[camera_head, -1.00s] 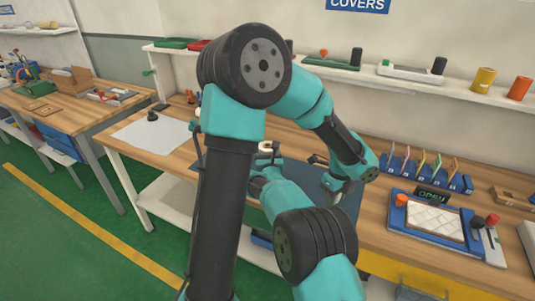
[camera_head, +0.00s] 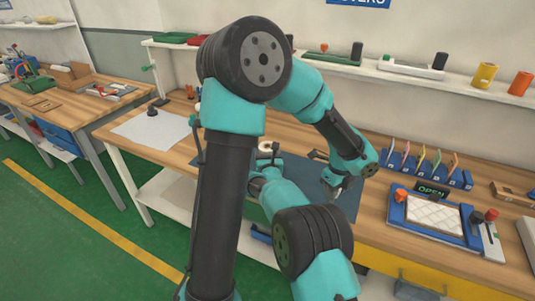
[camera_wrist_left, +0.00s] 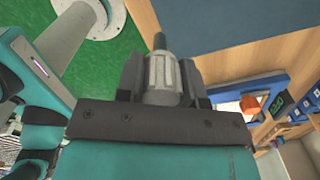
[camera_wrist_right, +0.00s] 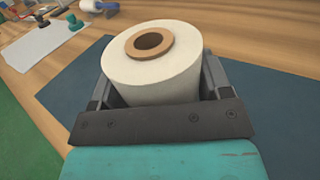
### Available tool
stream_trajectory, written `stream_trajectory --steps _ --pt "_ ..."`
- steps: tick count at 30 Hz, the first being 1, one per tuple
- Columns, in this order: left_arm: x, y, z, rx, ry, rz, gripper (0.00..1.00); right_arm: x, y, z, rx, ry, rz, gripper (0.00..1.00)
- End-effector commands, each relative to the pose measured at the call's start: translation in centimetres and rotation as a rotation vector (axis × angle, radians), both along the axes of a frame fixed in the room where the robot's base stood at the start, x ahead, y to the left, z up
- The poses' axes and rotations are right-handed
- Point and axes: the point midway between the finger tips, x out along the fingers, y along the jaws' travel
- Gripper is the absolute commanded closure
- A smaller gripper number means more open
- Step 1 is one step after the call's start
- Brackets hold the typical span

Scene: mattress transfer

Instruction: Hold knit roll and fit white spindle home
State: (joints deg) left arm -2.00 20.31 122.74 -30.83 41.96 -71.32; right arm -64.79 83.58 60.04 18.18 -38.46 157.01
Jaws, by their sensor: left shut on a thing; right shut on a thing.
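The knit roll (camera_wrist_right: 150,75), off-white with a brown ringed core, stands between the fingers of my right gripper (camera_wrist_right: 158,92), which is shut on it. Its core opening faces up toward the right wrist camera. In the head view, the roll's top (camera_head: 268,146) shows just behind my arm. My left gripper (camera_wrist_left: 160,75) is shut on the white spindle (camera_wrist_left: 161,80), a pale grey ribbed body with a dark tip. In the head view, my left gripper (camera_head: 335,187) is over the dark mat, right of the roll and apart from it. The spindle is hard to make out there.
The dark blue mat (camera_head: 305,172) lies on the wooden bench. A white sheet (camera_head: 150,128) is at the left.

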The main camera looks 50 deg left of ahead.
Motion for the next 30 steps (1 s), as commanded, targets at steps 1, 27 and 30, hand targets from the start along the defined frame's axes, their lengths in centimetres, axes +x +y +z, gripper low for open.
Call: stream_trajectory --steps 1,27,30 --pt "0.0 0.0 0.0 0.000 0.000 0.000 0.93 0.0 0.0 0.0 0.002 -0.001 0.000 0.68" --pt "0.0 0.0 0.0 0.000 0.000 0.000 0.93 0.0 0.0 -1.4 0.000 0.000 0.000 0.26" --pt "0.0 0.0 0.0 0.000 0.000 0.000 0.93 0.0 0.0 -1.4 0.000 0.000 0.000 0.16"
